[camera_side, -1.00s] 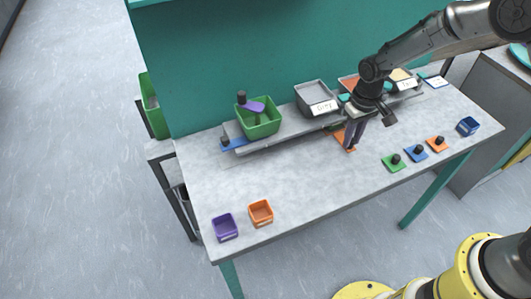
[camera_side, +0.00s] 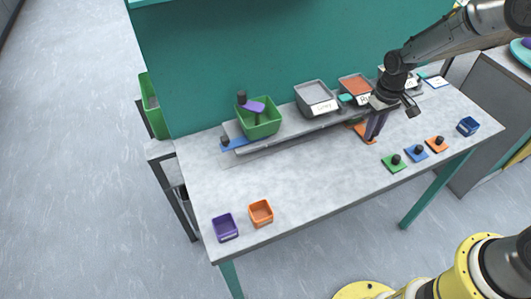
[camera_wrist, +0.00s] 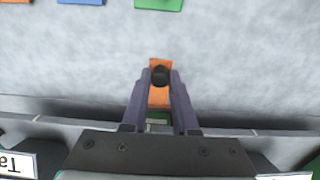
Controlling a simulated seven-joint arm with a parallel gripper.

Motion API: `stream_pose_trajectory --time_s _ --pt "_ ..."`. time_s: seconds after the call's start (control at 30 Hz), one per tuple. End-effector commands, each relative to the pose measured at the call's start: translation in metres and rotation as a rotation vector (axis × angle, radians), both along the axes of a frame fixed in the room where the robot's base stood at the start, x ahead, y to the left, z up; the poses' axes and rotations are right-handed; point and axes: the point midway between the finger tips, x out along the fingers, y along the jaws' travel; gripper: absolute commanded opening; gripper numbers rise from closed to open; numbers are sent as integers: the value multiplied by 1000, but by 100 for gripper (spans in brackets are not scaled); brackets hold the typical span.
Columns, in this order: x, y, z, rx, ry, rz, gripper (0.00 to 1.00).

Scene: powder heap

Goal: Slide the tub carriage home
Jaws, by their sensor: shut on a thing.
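My gripper (camera_side: 371,138) is shut on a black knob (camera_wrist: 160,75) that stands on an orange plate (camera_wrist: 159,94). In the side view the orange plate (camera_side: 364,130) lies at the front edge of a long grey stepped shelf, partly behind my fingers. A row of tubs stands on the shelf: a green tub (camera_side: 260,127), a grey tub (camera_side: 314,95) with a label and a tub of orange powder (camera_side: 355,84). My arm partly hides the tubs farther right. I cannot tell which part is the carriage.
A purple scoop (camera_side: 253,106) lies across the green tub. A blue plate (camera_side: 237,144) sits at the shelf's left end. Green (camera_side: 392,166), blue (camera_side: 417,154) and orange (camera_side: 439,146) knobbed plates lie at right. Purple (camera_side: 225,228), orange (camera_side: 261,212) and blue (camera_side: 467,127) bins stand near the table edges.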

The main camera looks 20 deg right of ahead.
Motion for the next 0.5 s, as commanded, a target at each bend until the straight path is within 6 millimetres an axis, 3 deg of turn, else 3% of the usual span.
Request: stream_pose_trajectory --time_s 0.5 --pt "1 -39 1 -1 -3 -2 0"
